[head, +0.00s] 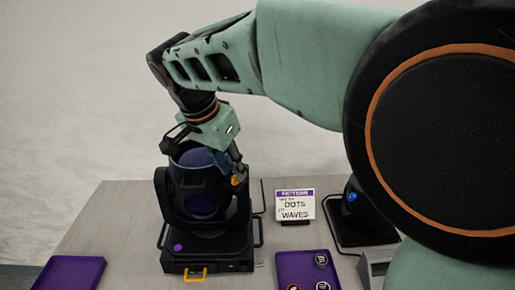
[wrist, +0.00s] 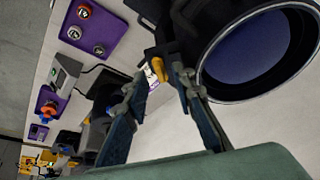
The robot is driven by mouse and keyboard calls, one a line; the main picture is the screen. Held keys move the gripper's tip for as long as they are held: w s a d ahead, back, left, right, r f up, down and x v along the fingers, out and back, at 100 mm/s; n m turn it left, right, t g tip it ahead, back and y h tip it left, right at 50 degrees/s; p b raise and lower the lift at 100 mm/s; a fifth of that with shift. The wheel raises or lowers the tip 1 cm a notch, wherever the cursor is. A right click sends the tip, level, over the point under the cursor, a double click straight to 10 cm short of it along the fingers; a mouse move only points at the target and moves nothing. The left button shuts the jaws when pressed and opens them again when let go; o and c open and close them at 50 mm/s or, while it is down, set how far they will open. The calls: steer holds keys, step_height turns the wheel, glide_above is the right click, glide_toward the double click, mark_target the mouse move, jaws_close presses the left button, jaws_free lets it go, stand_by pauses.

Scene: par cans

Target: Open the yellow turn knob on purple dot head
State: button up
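The purple dot head (head: 199,195) is a black stage light standing on the table, with a purple dot (head: 178,246) on the front of its base. Its large round lens (wrist: 258,48) fills the upper right of the wrist view. The yellow turn knob (wrist: 157,67) sits on the side of the head beside the lens. It shows small at the head's right side in the head view (head: 237,181). My gripper (wrist: 160,77) is open, with its fingertips at the knob, one on either side of it. I cannot tell whether they touch it.
A sign (head: 295,205) reading dots and waves stands right of the light. A second black light (head: 355,205) is partly hidden behind my arm. Purple trays (head: 72,272) (head: 293,262) lie at the table's front. A yellow handle (head: 195,275) is on the base's front.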

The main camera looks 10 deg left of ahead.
steer(key=v, duration=1.1)
